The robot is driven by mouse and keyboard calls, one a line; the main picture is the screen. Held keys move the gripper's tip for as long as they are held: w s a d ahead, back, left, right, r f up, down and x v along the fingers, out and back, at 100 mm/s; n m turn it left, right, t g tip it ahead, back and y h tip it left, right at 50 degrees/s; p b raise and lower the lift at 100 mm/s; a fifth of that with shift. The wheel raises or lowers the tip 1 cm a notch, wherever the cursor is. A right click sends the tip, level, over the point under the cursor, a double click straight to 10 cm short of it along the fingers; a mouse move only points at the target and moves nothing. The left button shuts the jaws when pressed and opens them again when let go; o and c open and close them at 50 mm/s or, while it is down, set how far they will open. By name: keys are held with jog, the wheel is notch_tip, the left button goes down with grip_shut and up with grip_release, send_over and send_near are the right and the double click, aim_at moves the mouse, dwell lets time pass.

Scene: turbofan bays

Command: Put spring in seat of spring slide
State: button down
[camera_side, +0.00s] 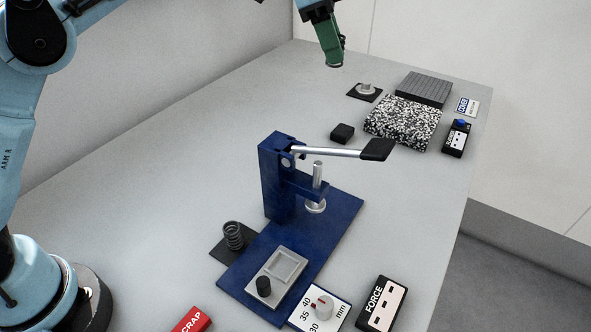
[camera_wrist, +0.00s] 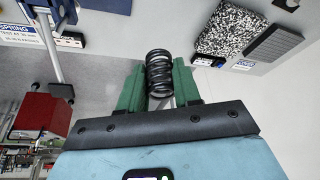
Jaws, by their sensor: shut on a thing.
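My gripper (camera_side: 333,62) is at the top of the side view, above the back of the table, with green fingers pointing down. In the wrist view its green fingers (camera_wrist: 160,85) are shut on a black coil spring (camera_wrist: 159,72). The spring is hard to make out in the side view. A silver slide plate (camera_side: 263,273) with a square recess and a black knob (camera_side: 263,286) lies on the blue base of the press, far from my gripper, with nothing visible in the recess. I take this plate to be the spring slide.
Another dark coil (camera_side: 234,236) stands on a black pad left of the blue press (camera_side: 278,180). The press lever (camera_side: 335,152) sticks out rightward. Near my gripper are a black pad with a metal disc (camera_side: 366,88), a speckled block (camera_side: 402,122) and a dark grey block (camera_side: 425,88).

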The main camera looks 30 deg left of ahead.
jog(key=s+d+r+m, duration=0.1)
jog(key=s+d+r, duration=0.1)
jog(key=s+d, duration=0.35)
jog(key=s+d+r+m, duration=0.1)
jog(key=s+d, duration=0.2)
jog(key=s, duration=0.5)
jog(key=s+d+f+m+g, duration=0.1)
jog(key=s+f, duration=0.1)
jog(key=s, duration=1)
jog(key=s+f+m, duration=0.1)
jog(key=s+f, duration=0.2)
jog(key=s, duration=0.8)
send_over(288, 271)
jog(key=a, duration=0.2)
jog(key=shift+h, duration=0.3)
notch_tip(288, 271, down, 17)
jog(key=shift+d+f, duration=0.1)
jog(key=shift+d, duration=0.05)
jog(key=shift+f, duration=2.05)
